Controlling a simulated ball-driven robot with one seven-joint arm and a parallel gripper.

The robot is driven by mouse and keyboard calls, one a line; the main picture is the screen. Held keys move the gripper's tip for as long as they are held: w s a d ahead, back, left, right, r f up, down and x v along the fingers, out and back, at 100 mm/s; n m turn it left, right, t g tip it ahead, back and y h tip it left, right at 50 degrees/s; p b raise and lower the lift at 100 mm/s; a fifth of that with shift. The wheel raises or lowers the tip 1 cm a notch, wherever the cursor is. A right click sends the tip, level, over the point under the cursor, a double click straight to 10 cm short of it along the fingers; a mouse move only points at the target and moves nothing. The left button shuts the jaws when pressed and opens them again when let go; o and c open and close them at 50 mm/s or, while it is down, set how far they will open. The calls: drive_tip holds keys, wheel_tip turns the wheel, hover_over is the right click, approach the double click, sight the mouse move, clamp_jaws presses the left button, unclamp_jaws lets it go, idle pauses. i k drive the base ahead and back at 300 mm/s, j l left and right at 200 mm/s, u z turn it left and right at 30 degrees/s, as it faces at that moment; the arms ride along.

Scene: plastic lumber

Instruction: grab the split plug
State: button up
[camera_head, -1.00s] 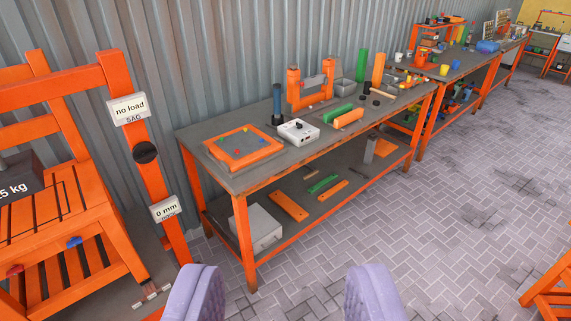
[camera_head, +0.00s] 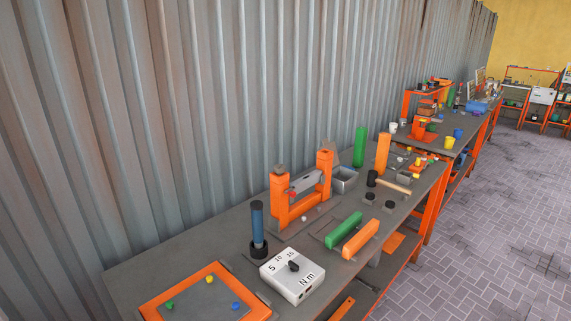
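I cannot pick out the split plug for sure; the parts on the bench are small. An orange-framed tray (camera_head: 252,312) at the near end of the grey bench holds small green (camera_head: 170,306), yellow (camera_head: 210,280) and blue (camera_head: 235,306) pieces. Two small black round pieces (camera_head: 369,197) (camera_head: 388,206) lie farther back, near a mallet (camera_head: 388,184). More small coloured pieces (camera_head: 415,163) lie beyond, too small to make out. My gripper is not in view.
A white torque box (camera_head: 292,275) and a blue upright handle in a black base (camera_head: 258,230) stand behind the tray. An orange press frame (camera_head: 300,190), green (camera_head: 343,230) and orange bars (camera_head: 360,239) follow. A corrugated wall (camera_head: 150,120) runs behind; paved floor is clear at right.

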sight(280, 169)
drive_tip(key=i+l+u, duration=0.1)
drive_tip(key=u, duration=0.3)
drive_tip(key=i+l+u, duration=0.15)
drive_tip(key=u, duration=0.3)
drive_tip(key=i+l+u, duration=0.1)
drive_tip(key=l, duration=0.25)
drive_tip(key=i+l+u, duration=0.15)
drive_tip(key=l, duration=0.2)
drive_tip(key=i+l+u, duration=0.1)
drive_tip(key=l, duration=0.3)
drive_tip(key=i+l+u, duration=0.15)
drive_tip(key=l, duration=0.25)
drive_tip(key=i+l+u, duration=0.1)
drive_tip(key=l, duration=0.3)
drive_tip(key=i+l, duration=0.1)
drive_tip(key=l, duration=0.35)
drive_tip(key=i+l, duration=0.15)
drive_tip(key=l, duration=0.25)
drive_tip(key=i+l, duration=0.1)
drive_tip(key=l, duration=0.35)
drive_tip(key=i+l, duration=0.1)
drive_tip(key=l, duration=0.3)
drive_tip(key=i+l, duration=0.15)
drive_tip(key=l, duration=0.3)
